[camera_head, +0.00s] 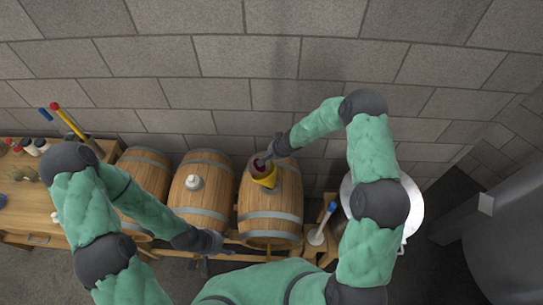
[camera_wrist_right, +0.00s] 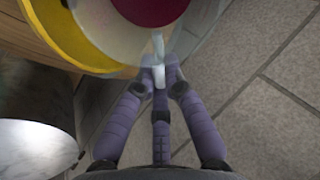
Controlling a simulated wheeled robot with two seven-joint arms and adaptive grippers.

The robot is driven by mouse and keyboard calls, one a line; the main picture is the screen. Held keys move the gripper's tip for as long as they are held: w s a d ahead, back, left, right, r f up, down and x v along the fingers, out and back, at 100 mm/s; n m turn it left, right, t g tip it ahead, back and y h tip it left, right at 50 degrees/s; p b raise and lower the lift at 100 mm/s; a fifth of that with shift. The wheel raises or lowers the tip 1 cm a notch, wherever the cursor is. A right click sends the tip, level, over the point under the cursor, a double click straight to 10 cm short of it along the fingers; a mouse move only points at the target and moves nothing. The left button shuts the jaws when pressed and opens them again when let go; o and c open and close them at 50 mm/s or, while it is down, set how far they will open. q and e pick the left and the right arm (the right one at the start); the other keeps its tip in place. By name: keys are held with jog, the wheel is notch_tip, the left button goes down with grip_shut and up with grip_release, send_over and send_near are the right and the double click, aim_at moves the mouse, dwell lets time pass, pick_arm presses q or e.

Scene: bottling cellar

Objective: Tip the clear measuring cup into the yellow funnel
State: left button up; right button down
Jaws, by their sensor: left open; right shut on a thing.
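The clear measuring cup (camera_head: 259,164) with dark red liquid is above the yellow funnel (camera_head: 266,181) on the right barrel. In the right wrist view the cup (camera_wrist_right: 195,38) fills the top, its red liquid in sight. The funnel's yellow rim (camera_wrist_right: 72,38) shows beside and behind it. My right gripper (camera_wrist_right: 160,74) is shut on the cup's handle; in the head view this gripper (camera_head: 270,154) partly hides the cup. Whether the cup touches the funnel, I cannot tell. My left gripper (camera_head: 209,243) is open and empty, low in front of the barrels.
The right barrel (camera_head: 270,217) stands beside a middle barrel (camera_head: 203,214) with a white bung (camera_head: 193,182) and a left barrel (camera_head: 146,170). A wooden table (camera_head: 28,208) with small jars is at the left. A round white vessel (camera_head: 412,205) stands at the right. A block wall closes the back.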

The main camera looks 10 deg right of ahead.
jog(key=shift+s+f+t+y+b, duration=0.2)
jog(key=shift+t+y+b, duration=0.75)
jog(key=shift+b, duration=5.95)
jog(key=shift+d+r+t+y+b, duration=0.2)
jog(key=shift+t+b, duration=0.35)
jog(key=shift+b, duration=1.9)
jog(key=shift+r+t+y+b, duration=0.1)
jog(key=shift+t+y+b, duration=0.3)
jog(key=shift+b, duration=2)
